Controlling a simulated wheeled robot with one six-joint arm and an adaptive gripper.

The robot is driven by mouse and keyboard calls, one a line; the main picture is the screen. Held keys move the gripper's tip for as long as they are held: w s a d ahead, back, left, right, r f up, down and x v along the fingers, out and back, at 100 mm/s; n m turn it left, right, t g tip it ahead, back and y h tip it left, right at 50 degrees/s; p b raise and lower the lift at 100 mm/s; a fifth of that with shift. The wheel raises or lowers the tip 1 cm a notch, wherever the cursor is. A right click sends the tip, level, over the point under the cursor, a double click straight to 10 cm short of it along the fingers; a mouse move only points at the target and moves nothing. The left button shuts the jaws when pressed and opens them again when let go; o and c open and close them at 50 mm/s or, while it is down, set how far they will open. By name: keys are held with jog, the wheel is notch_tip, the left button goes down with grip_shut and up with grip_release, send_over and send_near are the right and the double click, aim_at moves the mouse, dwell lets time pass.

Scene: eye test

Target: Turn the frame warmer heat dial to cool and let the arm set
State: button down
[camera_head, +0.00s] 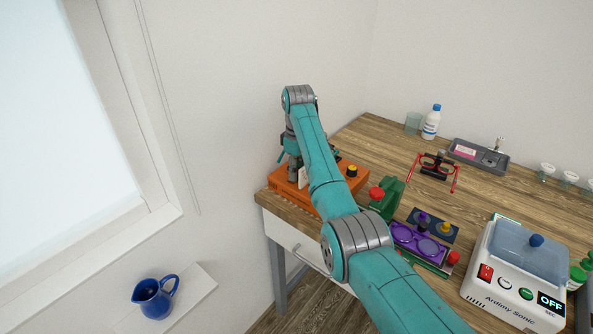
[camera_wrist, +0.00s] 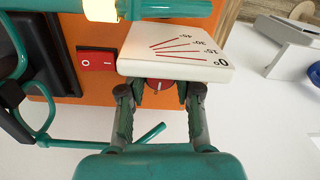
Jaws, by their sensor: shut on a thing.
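The orange unit (camera_head: 345,190), which looks like the frame warmer, sits at the table's left end; its orange face shows in the wrist view (camera_wrist: 95,35). My gripper (camera_wrist: 160,90) is shut on a small red knob (camera_wrist: 158,84) with a pale mark, partly hidden under a white angle plate (camera_wrist: 170,58). The plate has red lines and figures from 0° to 45°. A teal frame (camera_wrist: 22,50) stands at the left of the wrist view. A black knob with a yellow top (camera_head: 351,170) is on the orange unit. I cannot read any heat marking.
A red rocker switch (camera_wrist: 97,61) is close beside the plate. Red glasses (camera_head: 435,170), a grey tray (camera_head: 480,157), a purple holder (camera_head: 420,243) and a white sonic cleaner (camera_head: 515,295) reading OFF stand on the wooden table (camera_head: 380,135). A blue jug (camera_head: 152,300) is at lower left.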

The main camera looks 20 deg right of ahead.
jog(key=c, duration=0.8)
grip_release()
